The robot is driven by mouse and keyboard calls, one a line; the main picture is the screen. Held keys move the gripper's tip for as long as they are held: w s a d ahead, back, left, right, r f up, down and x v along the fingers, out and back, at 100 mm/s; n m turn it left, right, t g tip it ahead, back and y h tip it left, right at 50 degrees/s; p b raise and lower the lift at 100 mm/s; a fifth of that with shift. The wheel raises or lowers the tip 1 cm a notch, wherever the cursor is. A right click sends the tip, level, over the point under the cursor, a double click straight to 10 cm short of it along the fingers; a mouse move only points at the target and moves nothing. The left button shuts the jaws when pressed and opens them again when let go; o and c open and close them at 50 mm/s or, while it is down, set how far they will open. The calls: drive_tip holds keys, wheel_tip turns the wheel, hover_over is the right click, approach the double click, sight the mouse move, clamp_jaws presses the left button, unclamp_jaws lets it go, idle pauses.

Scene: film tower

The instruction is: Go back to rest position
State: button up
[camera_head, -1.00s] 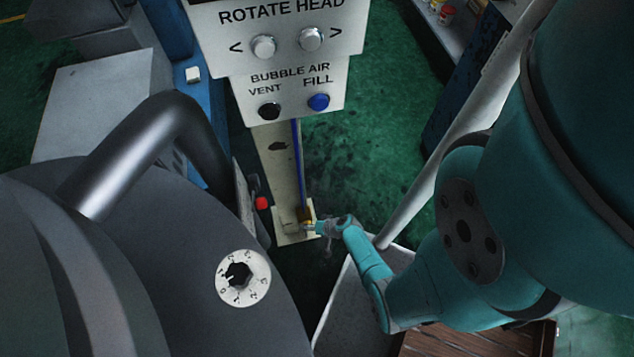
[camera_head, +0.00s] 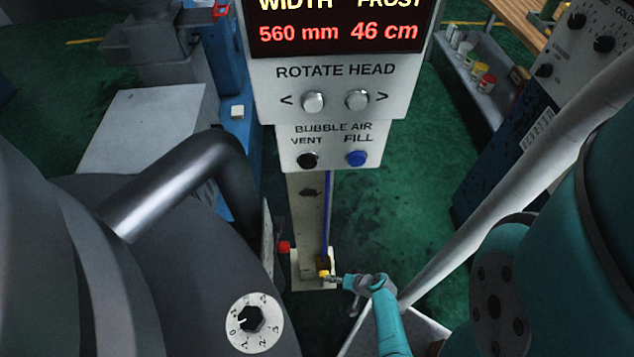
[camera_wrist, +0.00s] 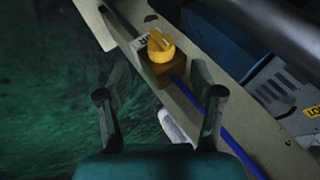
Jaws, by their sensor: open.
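My gripper (camera_wrist: 158,72) is open in the wrist view, with its two dark fingers apart and nothing between them. Ahead of the fingers is a yellow knob (camera_wrist: 160,46) on a brass-coloured block, fixed to a pale post with a blue tube. The knob appears just beyond the fingertips; whether they touch it I cannot tell. In the head view my gripper (camera_head: 350,282) is small, at the end of my teal arm, just right of the yellow knob (camera_head: 324,273) at the post's foot.
A control panel (camera_head: 330,107) stands on the post (camera_head: 309,220), its display reading 560 mm and 46 cm. A dark drum with a bent pipe (camera_head: 215,150) and numbered dial (camera_head: 253,322) fills the left. A pale sloping bar (camera_head: 500,190) crosses the right. Green floor shows between.

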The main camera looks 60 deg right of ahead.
drive_tip(key=shift+a, duration=0.1)
drive_tip(key=s+a+r+n+h, duration=0.35)
drive_tip(key=s+a+r, duration=0.35)
drive_tip(key=a+r, duration=0.45)
drive_tip(key=s+a+r+n+t+y, duration=0.1)
drive_tip(key=a+r+n+t, duration=0.1)
drive_tip(key=r, duration=1)
drive_tip(key=s+a+r+n+t+y, duration=0.1)
drive_tip(key=s+a+r+n+t, duration=0.1)
drive_tip(key=r, duration=1.1)
drive_tip(key=s+a+r+n+t+y, duration=0.1)
drive_tip(key=a+r+n+t, duration=0.1)
drive_tip(key=r, duration=1.1)
drive_tip(key=n+t, duration=0.1)
drive_tip(key=n, duration=0.1)
drive_tip(key=shift+s+n, duration=0.3)
drive_tip(key=shift+n, duration=0.05)
